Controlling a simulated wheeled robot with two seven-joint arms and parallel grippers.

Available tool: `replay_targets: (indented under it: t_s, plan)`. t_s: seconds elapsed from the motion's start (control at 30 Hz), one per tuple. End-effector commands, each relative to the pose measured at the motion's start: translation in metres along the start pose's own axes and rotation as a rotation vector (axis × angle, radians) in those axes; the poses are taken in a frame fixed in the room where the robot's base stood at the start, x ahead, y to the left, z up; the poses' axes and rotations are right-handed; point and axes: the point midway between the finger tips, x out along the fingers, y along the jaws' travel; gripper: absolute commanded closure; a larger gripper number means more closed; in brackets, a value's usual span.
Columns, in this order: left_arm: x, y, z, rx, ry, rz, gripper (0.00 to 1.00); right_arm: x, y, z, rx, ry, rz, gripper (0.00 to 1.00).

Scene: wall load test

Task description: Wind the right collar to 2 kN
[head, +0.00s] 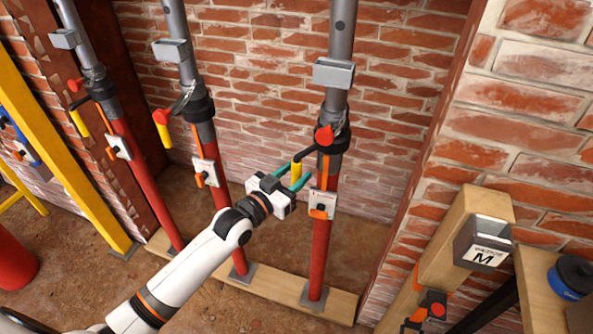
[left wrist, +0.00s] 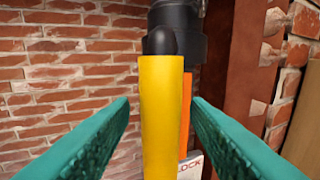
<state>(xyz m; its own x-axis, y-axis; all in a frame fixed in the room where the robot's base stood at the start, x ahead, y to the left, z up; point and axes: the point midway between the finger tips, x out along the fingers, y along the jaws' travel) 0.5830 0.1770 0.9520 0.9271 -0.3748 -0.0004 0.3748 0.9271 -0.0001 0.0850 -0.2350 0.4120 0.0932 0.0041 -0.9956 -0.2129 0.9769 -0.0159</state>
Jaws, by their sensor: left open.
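Three steel props with red lower tubes and grey upper tubes stand in a row. The right prop (head: 321,245) has a black collar (head: 333,142) with a red knob (head: 324,135) and a crank arm ending in a yellow handle (head: 296,169). My left gripper (head: 293,179) is at this handle, its teal fingers apart on either side. In the left wrist view the yellow handle (left wrist: 162,115) hangs upright between the open fingers (left wrist: 160,118), with gaps on both sides. A white tag with an orange latch (head: 322,205) is on the prop below the collar. My right gripper is out of view.
The middle prop (head: 220,200) and left prop (head: 135,160) have similar collars and handles. A wooden sole board (head: 270,287) runs under them. A brick wall (head: 265,80) stands close behind. A wooden post with a grey box (head: 482,242) is at the right.

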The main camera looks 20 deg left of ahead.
Motion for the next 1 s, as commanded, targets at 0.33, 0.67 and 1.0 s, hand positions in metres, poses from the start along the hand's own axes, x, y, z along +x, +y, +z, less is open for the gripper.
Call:
replay_targets:
  t_s: [0.33,0.67,1.0]
  plan:
    - [0.01,-0.001,0.0,0.001,0.0,-0.001,0.57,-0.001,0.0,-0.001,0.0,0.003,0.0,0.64]
    - [0.01,-0.001,0.0,0.0,0.0,-0.001,0.98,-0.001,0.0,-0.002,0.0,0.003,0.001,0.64]
    - [0.011,-0.002,0.005,-0.007,-0.005,0.038,1.0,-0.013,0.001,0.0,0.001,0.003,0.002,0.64]
